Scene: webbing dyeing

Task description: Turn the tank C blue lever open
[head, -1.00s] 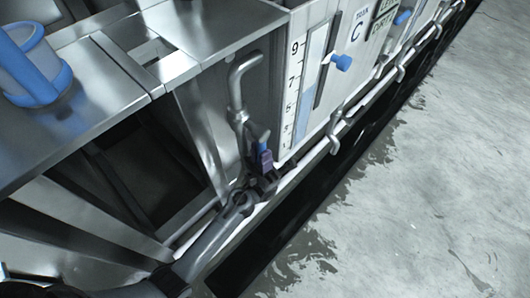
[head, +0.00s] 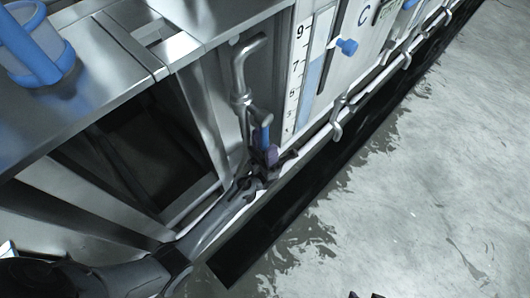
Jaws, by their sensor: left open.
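A small blue lever (head: 264,134) stands on the grey bent pipe (head: 239,78), left of the level gauge, in the head view. The panel of tank C (head: 362,20) is to its right, marked with the letter C. My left gripper (head: 267,157) is open at the lower end of the lever, very close to it. The jaws partly hide the lever's lower part, and I cannot tell whether they touch it. Two small dark tips at the bottom edge look like my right gripper (head: 366,295); the rest is out of frame.
A blue knob (head: 347,47) sticks out beside the numbered gauge (head: 301,75). A grey rail (head: 352,106) with hooks runs along the tank front. A blue-banded container (head: 32,45) stands on the steel top at left. The grey floor (head: 430,170) at right is clear.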

